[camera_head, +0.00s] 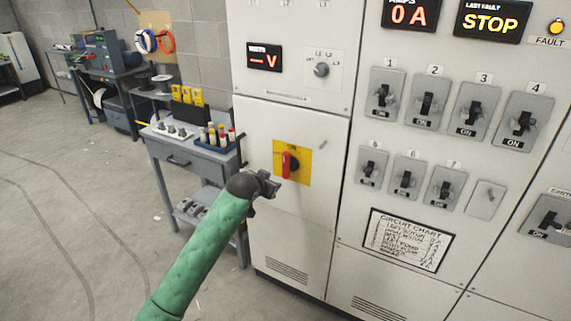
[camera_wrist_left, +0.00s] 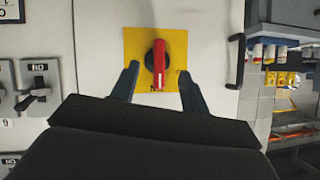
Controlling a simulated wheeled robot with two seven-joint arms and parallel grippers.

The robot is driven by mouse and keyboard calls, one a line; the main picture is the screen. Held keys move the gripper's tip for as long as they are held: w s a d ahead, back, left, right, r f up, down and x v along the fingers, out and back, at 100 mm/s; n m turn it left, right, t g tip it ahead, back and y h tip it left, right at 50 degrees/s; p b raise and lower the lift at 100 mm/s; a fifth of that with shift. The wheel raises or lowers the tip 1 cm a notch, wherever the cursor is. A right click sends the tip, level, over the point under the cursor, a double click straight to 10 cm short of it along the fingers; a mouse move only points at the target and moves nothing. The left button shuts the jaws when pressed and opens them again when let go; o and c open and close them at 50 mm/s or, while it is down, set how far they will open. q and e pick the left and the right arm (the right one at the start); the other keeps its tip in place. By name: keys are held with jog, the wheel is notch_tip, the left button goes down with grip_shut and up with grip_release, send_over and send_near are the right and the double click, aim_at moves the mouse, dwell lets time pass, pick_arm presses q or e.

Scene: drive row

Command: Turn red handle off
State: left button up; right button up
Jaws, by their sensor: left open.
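The red handle (camera_head: 286,164) sits on a black round base in the middle of a yellow plate (camera_head: 304,167) on the cabinet's front. In the head view it stands about upright. It also shows in the left wrist view, where the red handle (camera_wrist_left: 158,66) is upright on the yellow plate (camera_wrist_left: 137,50). My left gripper (camera_head: 274,184) is just in front of the plate's lower left. In the left wrist view the left gripper (camera_wrist_left: 157,80) is open, one finger on each side of the handle, apart from it. My right gripper is not in view.
Several numbered black switches (camera_head: 427,104) are on the panel to the right, with a circuit chart (camera_head: 408,240) below. A lit display reads STOP (camera_head: 491,22). The floor at left is clear.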

aim_at(284, 168)
pick_arm(q)
jog(key=w+d+f+t+h, duration=0.1)
jog(key=w+f+h, duration=0.1)
jog(key=w+f, duration=0.45)
jog(key=r+t+h, duration=0.1)
jog(key=w+r+t, duration=0.1)
jog(key=d+r+n+t+h, duration=0.1)
jog(key=shift+w+d+r+t+h+p, duration=0.1)
jog(key=shift+w+r+t+h+p, duration=0.2)
jog(key=shift+w+r, duration=0.05)
jog(key=shift+p+x, duration=1.15)
jog(key=shift+x, duration=2.2)
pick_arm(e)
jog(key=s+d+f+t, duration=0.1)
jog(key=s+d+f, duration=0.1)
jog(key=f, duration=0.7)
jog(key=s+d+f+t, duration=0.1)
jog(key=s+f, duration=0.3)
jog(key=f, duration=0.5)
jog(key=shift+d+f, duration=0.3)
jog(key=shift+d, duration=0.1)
pick_arm(q)
jog(key=shift+f, duration=0.15)
grip_shut()
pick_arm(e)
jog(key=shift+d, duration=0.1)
